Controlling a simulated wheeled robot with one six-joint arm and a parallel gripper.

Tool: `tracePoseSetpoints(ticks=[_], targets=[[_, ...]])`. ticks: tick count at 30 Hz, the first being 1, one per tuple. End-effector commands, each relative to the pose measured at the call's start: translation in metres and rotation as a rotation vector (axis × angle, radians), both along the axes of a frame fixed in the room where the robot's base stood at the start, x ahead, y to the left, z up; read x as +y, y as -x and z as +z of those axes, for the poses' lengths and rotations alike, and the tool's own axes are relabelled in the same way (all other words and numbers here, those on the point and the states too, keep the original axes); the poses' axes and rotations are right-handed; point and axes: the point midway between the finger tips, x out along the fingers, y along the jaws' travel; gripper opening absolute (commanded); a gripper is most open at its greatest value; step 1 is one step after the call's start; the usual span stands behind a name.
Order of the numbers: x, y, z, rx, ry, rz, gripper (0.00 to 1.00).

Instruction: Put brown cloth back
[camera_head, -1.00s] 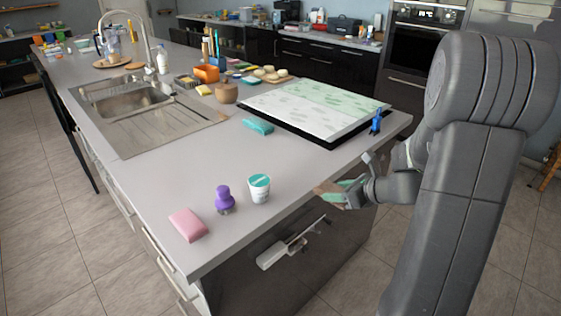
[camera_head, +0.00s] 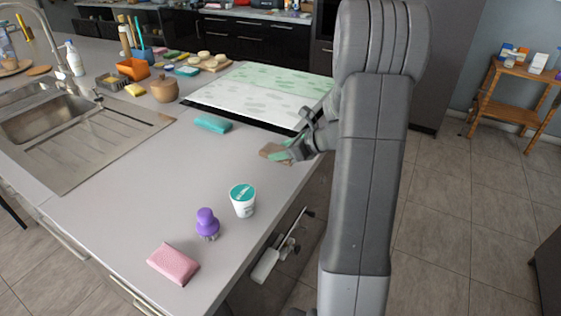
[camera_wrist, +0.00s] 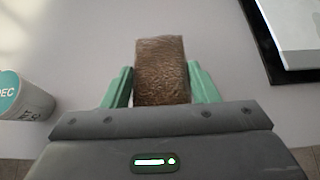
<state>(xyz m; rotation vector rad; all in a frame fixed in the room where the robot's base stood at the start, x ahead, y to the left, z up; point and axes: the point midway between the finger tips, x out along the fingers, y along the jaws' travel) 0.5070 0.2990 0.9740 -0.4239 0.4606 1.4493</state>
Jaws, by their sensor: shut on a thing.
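A brown cloth (camera_wrist: 162,72), folded into a small block, sits between the green fingers of my gripper (camera_wrist: 162,90) in the wrist view. My gripper is shut on it. In the head view, my gripper (camera_head: 287,152) holds the brown cloth (camera_head: 273,152) at the right edge of the grey counter (camera_head: 150,215). I cannot tell whether the cloth touches the counter. My arm hides part of the counter's right side.
A white tub with a teal lid (camera_head: 243,200), a purple brush (camera_head: 207,223) and a pink sponge (camera_head: 174,264) stand nearer. A teal cloth (camera_head: 212,124) and a patterned board (camera_head: 260,95) lie beyond. A sink (camera_head: 45,118) is left. The counter's middle is clear.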

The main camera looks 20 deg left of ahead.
Motion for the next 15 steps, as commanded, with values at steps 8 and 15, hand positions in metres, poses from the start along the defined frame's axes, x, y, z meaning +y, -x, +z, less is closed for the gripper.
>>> tracePoseSetpoints(ticks=[8, 15], targets=[[0.0, 0.0, -0.034, 0.002, 0.0, -0.001, 0.28], [0.0, 0.0, -0.042, -0.001, -0.001, 0.0, 0.28]])
